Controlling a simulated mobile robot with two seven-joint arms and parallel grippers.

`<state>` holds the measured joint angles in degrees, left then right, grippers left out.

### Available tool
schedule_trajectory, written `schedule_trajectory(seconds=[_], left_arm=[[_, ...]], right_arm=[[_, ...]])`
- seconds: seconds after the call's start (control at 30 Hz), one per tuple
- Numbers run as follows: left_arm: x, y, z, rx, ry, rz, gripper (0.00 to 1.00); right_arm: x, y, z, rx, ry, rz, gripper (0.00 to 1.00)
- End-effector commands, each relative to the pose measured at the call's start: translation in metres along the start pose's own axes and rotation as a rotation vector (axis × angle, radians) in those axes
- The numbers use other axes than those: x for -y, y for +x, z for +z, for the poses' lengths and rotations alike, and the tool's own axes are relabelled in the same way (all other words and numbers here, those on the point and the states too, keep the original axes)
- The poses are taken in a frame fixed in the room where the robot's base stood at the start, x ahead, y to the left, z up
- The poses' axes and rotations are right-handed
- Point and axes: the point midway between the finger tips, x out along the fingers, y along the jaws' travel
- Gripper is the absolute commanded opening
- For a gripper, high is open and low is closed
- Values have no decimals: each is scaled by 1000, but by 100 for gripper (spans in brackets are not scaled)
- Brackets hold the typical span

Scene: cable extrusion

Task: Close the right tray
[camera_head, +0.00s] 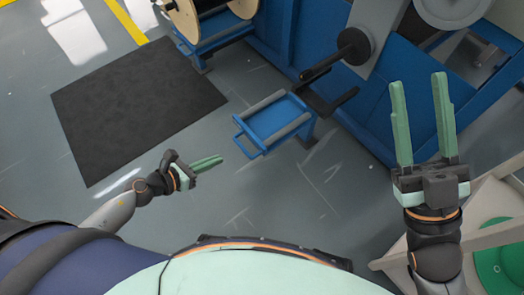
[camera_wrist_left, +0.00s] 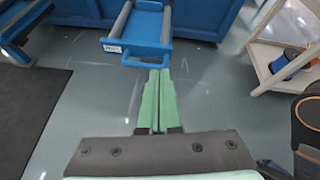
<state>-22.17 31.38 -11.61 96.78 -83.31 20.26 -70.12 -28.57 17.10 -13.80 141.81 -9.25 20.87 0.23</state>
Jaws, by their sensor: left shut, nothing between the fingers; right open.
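A blue tray (camera_head: 272,118) with grey side rails and a front handle sticks out from the blue machine in the head view. It also shows at the top of the left wrist view (camera_wrist_left: 138,38). My left gripper (camera_head: 221,158) is shut and empty, its green fingers pointing toward the tray's handle end. In the head view a small gap shows between fingertips and handle. In the left wrist view the fingertips (camera_wrist_left: 159,74) line up just below the handle; I cannot tell the depth there. My right gripper (camera_head: 418,80) is open and empty, in front of the machine on the right.
The blue machine (camera_head: 365,125) fills the back. A wooden cable spool (camera_head: 185,20) stands at the upper left, and a dark mat (camera_head: 135,105) lies on the floor. A wooden rack (camera_wrist_left: 268,65) stands right in the wrist view. The floor around the tray's front is clear.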

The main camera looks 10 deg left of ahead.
Motion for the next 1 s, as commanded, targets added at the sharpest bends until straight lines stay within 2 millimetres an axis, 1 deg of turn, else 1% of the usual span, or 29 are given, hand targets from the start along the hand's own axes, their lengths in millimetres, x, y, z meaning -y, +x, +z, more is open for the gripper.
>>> schedule_trajectory(seconds=[0.03, 0.1, 0.27, 0.37, 0.47, 0.6, 0.73, 0.8, 0.9, 1.0], left_arm=[[-5, 6, -16, -23, 74, -10, 0], [-8, 7, -23, -45, 145, -19, 0], [-10, 12, -27, -62, 202, -26, 0], [-10, 24, -27, -59, 199, -24, 0], [-9, 43, -28, -57, 198, -24, 0], [-8, 75, -31, -57, 196, -25, 0], [-8, 102, -33, -56, 194, -24, 0], [-7, 114, -30, -56, 195, -25, 0], [-5, 127, -21, -56, 195, -26, 0], [-4, 136, -18, -58, 195, -24, 0]], right_arm=[[4, -7, -1, -36, -7, -5, 47], [5, -8, -8, -70, -13, -9, 47], [6, -8, -14, -95, -17, -12, 47], [6, -9, -12, -93, -13, -12, 47], [8, -12, -8, -90, -9, -13, 47], [12, -18, 0, -84, -10, -16, 47], [16, -24, 8, -79, -17, -20, 47], [17, -25, 10, -76, -20, -22, 47], [17, -25, 9, -75, -21, -22, 47], [18, -26, 11, -75, -22, -23, 47]])
